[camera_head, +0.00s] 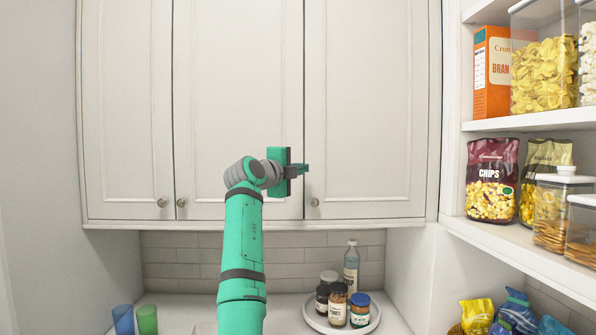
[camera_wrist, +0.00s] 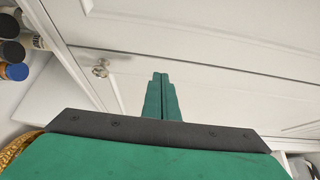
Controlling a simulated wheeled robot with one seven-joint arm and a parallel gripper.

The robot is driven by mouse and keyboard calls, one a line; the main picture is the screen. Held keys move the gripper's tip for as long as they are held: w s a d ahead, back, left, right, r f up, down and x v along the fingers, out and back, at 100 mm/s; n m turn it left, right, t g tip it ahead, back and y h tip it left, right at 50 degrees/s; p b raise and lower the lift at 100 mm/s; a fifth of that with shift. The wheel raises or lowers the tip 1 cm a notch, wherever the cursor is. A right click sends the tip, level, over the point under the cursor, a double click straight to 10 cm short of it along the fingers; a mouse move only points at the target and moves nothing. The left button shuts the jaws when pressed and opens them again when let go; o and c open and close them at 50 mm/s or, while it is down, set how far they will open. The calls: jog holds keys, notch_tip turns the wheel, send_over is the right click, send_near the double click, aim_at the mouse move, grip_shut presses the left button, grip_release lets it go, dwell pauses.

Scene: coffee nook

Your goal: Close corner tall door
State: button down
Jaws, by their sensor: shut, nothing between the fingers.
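A white upper cabinet with three tall panel doors fills the head view: a left door (camera_head: 127,100), a middle door (camera_head: 238,80) and a right door (camera_head: 365,100). All three look flush with the frame. Which one is the corner tall door is not marked; the right one is nearest the corner shelves. Each door has a small round knob low down; the right door's knob (camera_head: 314,202) also shows in the wrist view (camera_wrist: 101,69). My gripper (camera_head: 304,168) is shut and empty, in front of the seam between the middle and right doors. Its shut fingers (camera_wrist: 160,92) point at the door faces; contact cannot be told.
Open shelves at right hold a cereal box (camera_head: 492,72), a chips bag (camera_head: 492,180) and clear containers (camera_head: 548,210). Below the cabinet, a round tray (camera_head: 312,318) carries jars and a bottle (camera_head: 351,266). Blue and green cups (camera_head: 147,320) stand at left.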

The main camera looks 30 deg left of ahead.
jog(key=shift+w+a+m+h, duration=0.3)
jog(key=shift+w+a+h, duration=0.25)
jog(key=shift+a, duration=0.3)
jog(key=shift+d, duration=0.25)
jog(key=s+a, duration=0.5)
jog(key=a, duration=0.2)
jog(key=shift+s+a, duration=0.35)
jog(key=shift+s, duration=0.05)
dwell(0.7)
dwell(0.4)
